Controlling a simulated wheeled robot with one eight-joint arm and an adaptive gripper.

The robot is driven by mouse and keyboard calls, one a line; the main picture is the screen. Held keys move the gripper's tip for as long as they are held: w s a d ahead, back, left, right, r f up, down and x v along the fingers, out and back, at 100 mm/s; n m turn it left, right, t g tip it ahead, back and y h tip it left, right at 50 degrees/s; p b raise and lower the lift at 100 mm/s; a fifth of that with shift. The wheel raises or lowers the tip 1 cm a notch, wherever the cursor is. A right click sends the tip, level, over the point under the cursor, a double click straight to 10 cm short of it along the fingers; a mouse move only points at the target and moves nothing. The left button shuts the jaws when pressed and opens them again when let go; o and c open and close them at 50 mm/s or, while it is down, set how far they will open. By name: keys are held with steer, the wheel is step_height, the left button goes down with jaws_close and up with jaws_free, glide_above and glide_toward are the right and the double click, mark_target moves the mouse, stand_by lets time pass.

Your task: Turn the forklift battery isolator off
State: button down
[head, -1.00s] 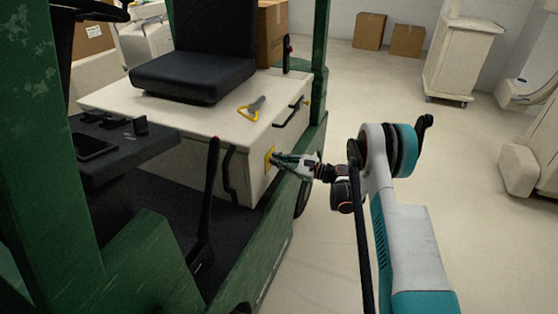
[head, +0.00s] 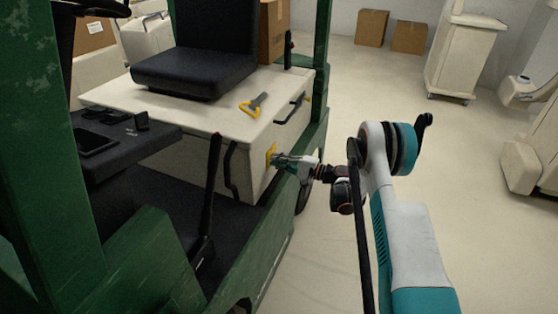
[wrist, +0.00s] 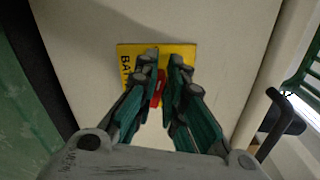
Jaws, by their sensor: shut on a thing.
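The isolator is a red handle (wrist: 158,88) on a yellow plate (wrist: 186,52) with black lettering, set on the side of the cream battery box (head: 190,130) of the green forklift. In the wrist view my gripper (wrist: 161,80) is shut on the red handle, a finger on each side of it. The fingers hide much of the handle and part of the plate. The handle stands tilted slightly from upright in that view. In the head view my gripper (head: 277,160) reaches the yellow plate (head: 270,155) from the right; the handle is hidden there.
A yellow-handled object (head: 253,104) lies on top of the battery box. A black handle (head: 291,109) is on the box side beyond the plate. A green forklift post (head: 318,60) rises behind. The floor (head: 400,110) right of the forklift is clear near my arm.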

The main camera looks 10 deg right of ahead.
steer(key=shift+f+n, duration=0.25)
steer(key=shift+n, duration=1.05)
steer(key=shift+s, duration=0.1)
steer(key=c, duration=1.7)
jaws_free()
steer(key=shift+d, duration=0.1)
steer(key=v, duration=1.1)
steer(key=shift+s+d, duration=0.25)
steer(key=shift+d, duration=0.05)
